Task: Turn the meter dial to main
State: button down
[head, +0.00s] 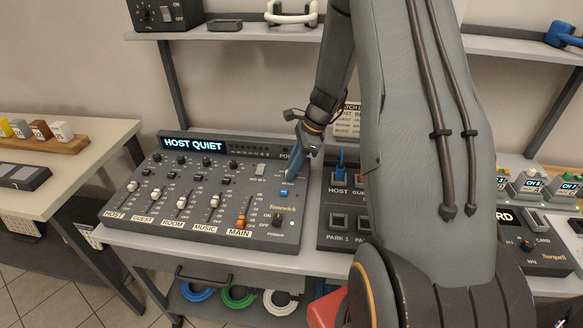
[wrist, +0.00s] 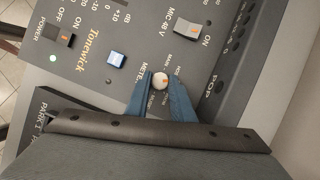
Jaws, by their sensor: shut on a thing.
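The mixing console (head: 200,195) stands on the middle table, its display reading "HOST QUIET". The meter dial (wrist: 160,81) is a small round light knob with an orange mark, labelled "METER" beside it in the wrist view. My gripper (wrist: 161,88) is over the console's right part with its blue fingers on either side of the dial, shut on it. In the head view my gripper (head: 292,171) reaches down to the console and hides the dial. Part of the lettering around the dial is covered by the fingers, so I cannot tell which position it points at.
A blue button (wrist: 116,60), a power switch (wrist: 58,37) and a MIC 48 V switch (wrist: 186,24) sit near the dial. Faders, with an orange MAIN fader (head: 241,222), fill the console's front. A dark patch panel (head: 335,240) stands close on the right.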

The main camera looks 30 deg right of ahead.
jog(key=n, duration=0.2)
jog(key=n+g+b, duration=0.1)
jog(key=n, duration=0.1)
jog(key=n+g, duration=0.1)
jog(key=n, duration=0.1)
jog(key=shift+w+n, duration=0.3)
jog(key=shift+w, duration=0.05)
jog(key=n+g+b, duration=0.1)
jog(key=n, duration=0.2)
jog(key=n+g+h, duration=0.1)
jog(key=n, duration=0.2)
jog(key=shift+w+a+b, duration=0.1)
jog(key=shift+w+b, duration=0.05)
jog(key=shift+b, duration=0.25)
jog(key=shift+r, duration=0.1)
jog(key=c, duration=1.5)
grip_release()
jog(key=shift+g, duration=0.3)
jog(key=shift+c, duration=0.2)
jog(key=shift+b+v, duration=1.25)
jog(key=shift+v, duration=2.5)
